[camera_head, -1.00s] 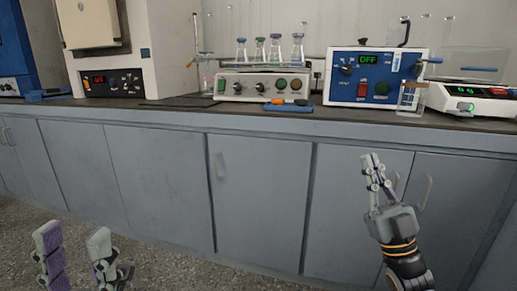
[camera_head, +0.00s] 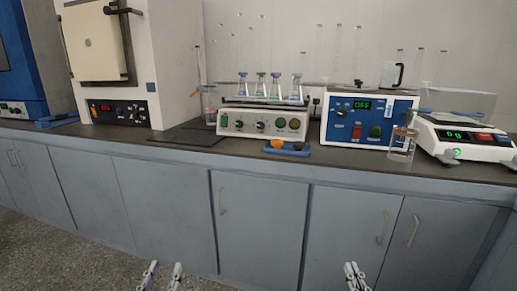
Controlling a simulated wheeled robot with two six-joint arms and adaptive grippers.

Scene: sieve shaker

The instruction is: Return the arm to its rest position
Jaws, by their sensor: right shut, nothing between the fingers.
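My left gripper (camera_head: 162,275) shows only its two fingertips at the bottom edge, left of the middle. They stand apart with nothing between them. My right gripper (camera_head: 355,276) shows at the bottom edge, right of the middle. Its fingers are together and hold nothing. Both grippers are low in front of the grey cabinet doors, below the bench top, and touch nothing that I can see. The rest of both arms is out of the picture.
On the dark bench top (camera_head: 340,165) stand a shaker with flasks (camera_head: 262,123), a blue-fronted device reading OFF (camera_head: 368,122), a glass beaker (camera_head: 402,145), a balance (camera_head: 465,138) and a white oven (camera_head: 120,112). A blue tray (camera_head: 287,148) lies near the front edge. The floor is clear.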

